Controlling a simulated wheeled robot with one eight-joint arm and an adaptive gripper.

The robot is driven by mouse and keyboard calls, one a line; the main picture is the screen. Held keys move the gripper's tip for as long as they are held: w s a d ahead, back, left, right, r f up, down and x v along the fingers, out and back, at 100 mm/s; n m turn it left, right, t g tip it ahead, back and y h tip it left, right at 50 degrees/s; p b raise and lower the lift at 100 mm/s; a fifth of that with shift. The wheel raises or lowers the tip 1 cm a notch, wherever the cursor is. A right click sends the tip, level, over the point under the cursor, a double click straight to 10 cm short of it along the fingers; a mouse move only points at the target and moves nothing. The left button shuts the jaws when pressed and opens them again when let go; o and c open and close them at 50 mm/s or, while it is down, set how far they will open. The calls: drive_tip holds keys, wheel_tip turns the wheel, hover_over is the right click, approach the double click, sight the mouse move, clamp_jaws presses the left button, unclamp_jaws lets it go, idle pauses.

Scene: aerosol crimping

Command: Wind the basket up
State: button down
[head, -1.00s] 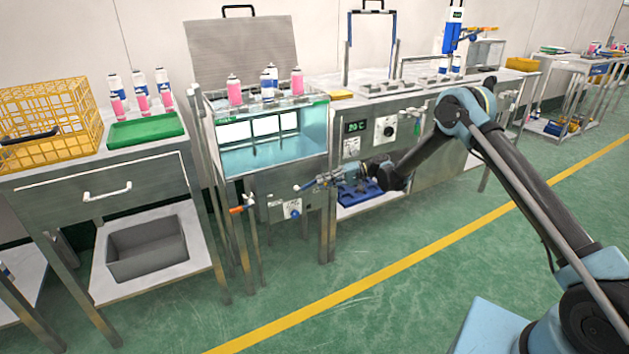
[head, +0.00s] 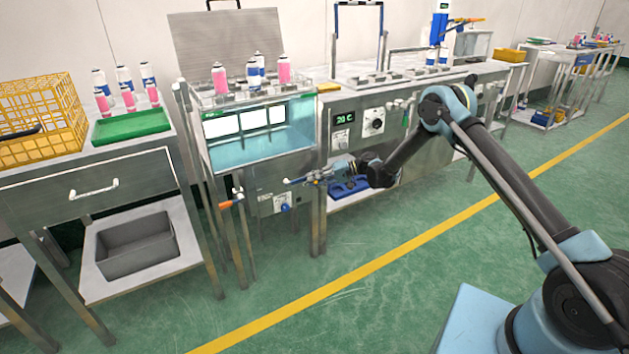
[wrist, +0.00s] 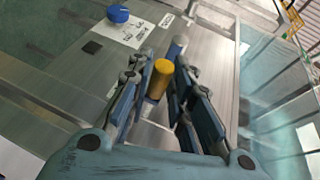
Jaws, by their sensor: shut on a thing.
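The glass-fronted water tank (head: 262,150) stands left of centre in the head view. Pink and blue-white cans (head: 220,80) stand upright above its rim. The basket's bars (head: 258,97) show only in part under them, at about rim level. My gripper (head: 318,179) is low at the tank's front right. In the wrist view, its fingers (wrist: 163,90) are closed around a yellow cylindrical grip (wrist: 160,78), which appears to be a crank handle. A pale metal rod end (wrist: 178,46) shows just past it. The rest of the crank is mostly hidden.
An orange-handled valve (head: 231,200) sits left of my gripper. A blue knob (wrist: 118,14) is beside it in the wrist view. A yellow crate (head: 45,115) and a green tray (head: 130,124) are at left. The floor in front is clear.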

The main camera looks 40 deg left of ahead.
drive_tip(key=shift+s+f, duration=0.3)
drive_tip(key=c, duration=1.6)
unclamp_jaws()
drive_tip(key=shift+f, duration=0.15)
drive_tip(key=shift+o, duration=0.2)
drive_tip(key=shift+w, duration=0.1)
drive_tip(key=shift+w+d+r, duration=0.3)
drive_tip(key=shift+w, duration=0.05)
drive_tip(key=v, duration=1.1)
